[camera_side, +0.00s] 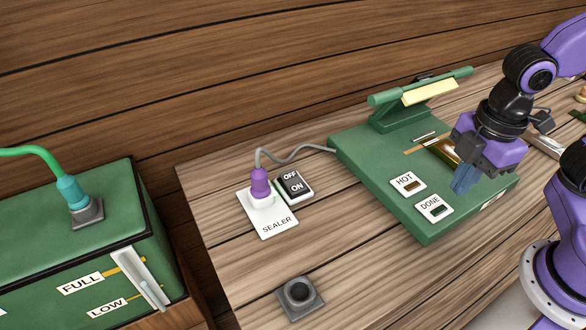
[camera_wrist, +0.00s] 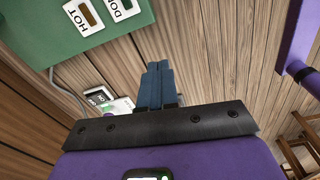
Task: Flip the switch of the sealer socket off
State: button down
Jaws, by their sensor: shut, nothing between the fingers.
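The sealer socket (camera_side: 283,222) is a white plate labelled SEALER on the wooden table in the side view, with a purple plug (camera_side: 259,182) in it. Its dark switch (camera_side: 294,184), marked OFF and ON, sits at the plate's upper right; which way it is tipped I cannot tell. In the wrist view the switch (camera_wrist: 99,97) and socket plate (camera_wrist: 123,104) show left of the fingers, partly cut off by my gripper's body. My gripper (camera_side: 463,182) is shut and empty, with blue fingers above the right front of the green sealer, well right of the switch. The fingers (camera_wrist: 158,70) point forward in the wrist view.
The green sealer machine (camera_side: 375,158), with HOT and DONE windows, stands between my gripper and the socket. A grey cable (camera_side: 300,150) runs from plug to machine. A grey round fitting (camera_side: 300,293) lies in front. A green tank (camera_side: 100,225) stands left.

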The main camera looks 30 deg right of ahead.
jog(key=w+a+n+t, duration=0.1)
jog(key=w+a+n, duration=0.85)
jog(key=w, duration=0.45)
jog(key=n+t, duration=0.1)
jog(key=n, duration=0.9)
send_over(291, 175)
jog(key=s, duration=0.4)
jog(key=s+x, duration=0.1)
jog(key=x, duration=0.2)
jog(key=shift+w+d+r, duration=0.1)
jog(key=shift+w+r, duration=0.05)
jog(key=shift+w, duration=0.25)
jog(key=x, duration=1.3)
jog(key=shift+d+f, duration=0.25)
jog(key=shift+f, duration=0.05)
jog(key=shift+w+f, duration=0.1)
jog(key=shift+f, duration=0.1)
jog(key=shift+f, duration=0.1)
